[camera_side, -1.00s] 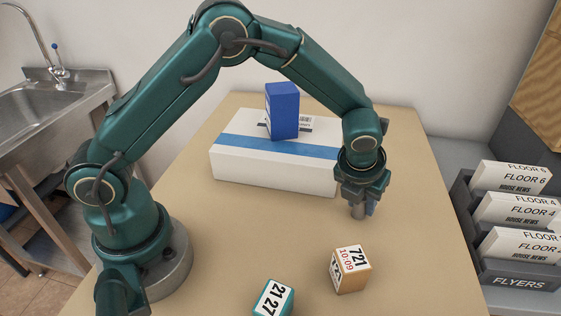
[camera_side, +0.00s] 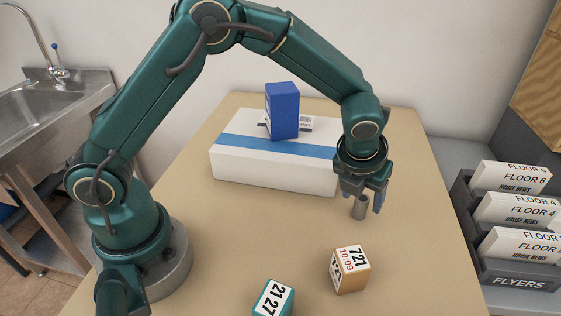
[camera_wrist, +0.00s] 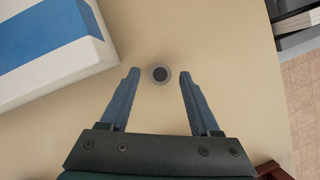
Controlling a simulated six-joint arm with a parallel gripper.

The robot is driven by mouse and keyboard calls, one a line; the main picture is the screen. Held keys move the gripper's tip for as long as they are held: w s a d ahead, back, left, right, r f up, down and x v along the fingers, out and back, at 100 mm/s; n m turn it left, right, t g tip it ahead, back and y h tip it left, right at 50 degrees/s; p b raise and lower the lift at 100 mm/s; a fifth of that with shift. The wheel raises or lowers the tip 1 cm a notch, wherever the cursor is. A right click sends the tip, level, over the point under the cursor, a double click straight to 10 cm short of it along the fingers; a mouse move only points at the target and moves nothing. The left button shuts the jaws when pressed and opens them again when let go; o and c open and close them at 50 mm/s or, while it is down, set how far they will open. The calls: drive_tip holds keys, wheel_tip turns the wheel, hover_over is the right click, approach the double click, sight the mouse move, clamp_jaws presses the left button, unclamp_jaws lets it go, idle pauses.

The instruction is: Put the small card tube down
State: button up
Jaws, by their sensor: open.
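The small card tube (camera_side: 359,208) is a short grey cylinder standing upright on the tan table, right of the white parcel's front corner. In the wrist view the tube (camera_wrist: 159,74) shows end-on as a grey ring with a dark centre. My gripper (camera_side: 363,203) is open just above and around the tube. In the wrist view my gripper's fingertips (camera_wrist: 160,72) are spread to either side of it, with a gap on both sides.
The white parcel (camera_side: 230,173) with a blue stripe carries a blue box (camera_side: 283,112). An orange-sided box (camera_side: 350,270) and a teal-sided box (camera_side: 273,299) stand at the front. A grey flyer rack (camera_side: 515,275) is at right. The table (camera_side: 415,235) right of the tube is clear.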

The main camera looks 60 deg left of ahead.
drive_tip(key=s+a+r+n, duration=0.3)
drive_tip(key=s+r+n, duration=0.6)
drive_tip(key=r, duration=0.4)
drive_tip(key=s+a+n, duration=0.2)
drive_tip(key=s+n, duration=0.3)
drive_tip(key=n, duration=0.6)
drive_tip(key=s+a+n+t+h, duration=0.1)
drive_tip(key=s+a+n, duration=0.2)
drive_tip(key=n, duration=0.9)
drive_tip(key=s, duration=0.3)
drive_tip(key=shift+s+f, duration=0.2)
drive_tip(key=shift+f, duration=0.1)
